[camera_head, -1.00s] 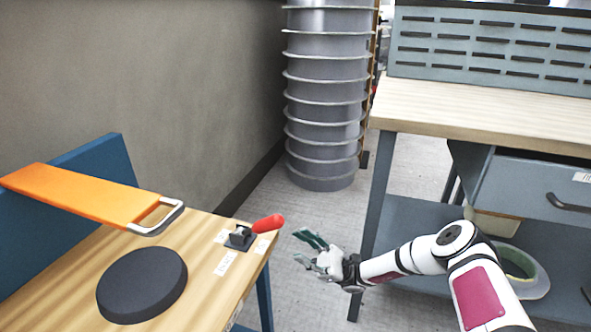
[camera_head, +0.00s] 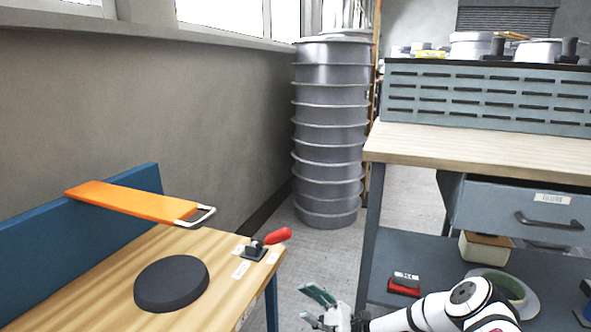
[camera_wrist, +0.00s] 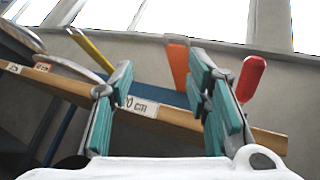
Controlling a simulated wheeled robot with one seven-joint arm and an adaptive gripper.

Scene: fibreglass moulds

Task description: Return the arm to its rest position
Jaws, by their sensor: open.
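My gripper (camera_head: 325,307) is low in the head view, over the floor between the two benches, at the end of my white arm. In the wrist view my gripper (camera_wrist: 172,105) shows its two green-padded fingers spread apart with nothing held between them. Beyond the fingers is the edge of the wooden bench (camera_wrist: 180,122) with a label reading a length in cm. The gripper is apart from the bench in the head view. My arm reaches in from the lower right, partly cut off by the frame's bottom edge.
The left wooden bench (camera_head: 100,290) holds a black disc (camera_head: 171,283), an orange strip (camera_head: 130,201) and a red-handled clamp (camera_head: 266,243). A grey ribbed column (camera_head: 329,140) stands behind. The right workbench (camera_head: 480,150) has a drawer (camera_head: 520,207) and a lower shelf (camera_head: 400,255).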

